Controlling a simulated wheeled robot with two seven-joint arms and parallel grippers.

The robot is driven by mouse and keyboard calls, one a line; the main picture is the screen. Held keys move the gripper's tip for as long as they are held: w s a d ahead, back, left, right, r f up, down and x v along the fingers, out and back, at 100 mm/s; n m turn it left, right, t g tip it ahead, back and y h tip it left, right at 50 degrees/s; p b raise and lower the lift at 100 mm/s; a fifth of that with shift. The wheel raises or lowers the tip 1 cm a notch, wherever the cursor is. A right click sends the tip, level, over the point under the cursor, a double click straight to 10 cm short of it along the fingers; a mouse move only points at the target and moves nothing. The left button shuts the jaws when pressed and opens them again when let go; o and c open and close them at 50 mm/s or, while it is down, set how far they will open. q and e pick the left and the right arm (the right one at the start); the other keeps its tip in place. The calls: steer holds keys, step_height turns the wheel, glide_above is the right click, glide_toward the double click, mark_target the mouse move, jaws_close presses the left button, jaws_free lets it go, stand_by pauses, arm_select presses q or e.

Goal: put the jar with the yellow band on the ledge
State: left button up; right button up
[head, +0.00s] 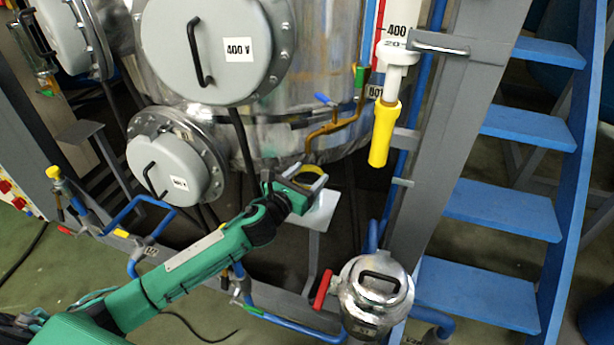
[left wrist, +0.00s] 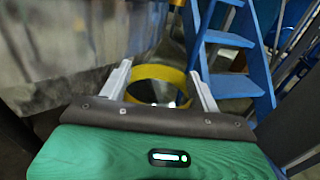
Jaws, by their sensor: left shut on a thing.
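My left gripper (head: 303,181) reaches in from the left and is shut on the jar with the yellow band (head: 310,170). In the left wrist view, the jar's yellow band (left wrist: 158,72) shows as a ring between the two pale fingers of the left gripper (left wrist: 160,88), with a dark, shiny inside. A small pale grey ledge (head: 322,212) on a post shows just below the gripper and jar in the head view. I cannot tell whether the jar touches it. The gripper hides part of the jar and ledge. My right gripper is not in view.
A large steel vessel (head: 325,60) with grey round hatches (head: 205,50) stands behind. A brass pipe (head: 335,127) is close above the jar. A yellow-ended column (head: 384,135), a steel pot (head: 376,295) and blue stairs (head: 500,208) are to the right. Another grey ledge (head: 82,131) is at left.

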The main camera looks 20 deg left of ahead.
arm_select(q)
steer(key=o, duration=1.5)
steer(key=shift+c, duration=0.2)
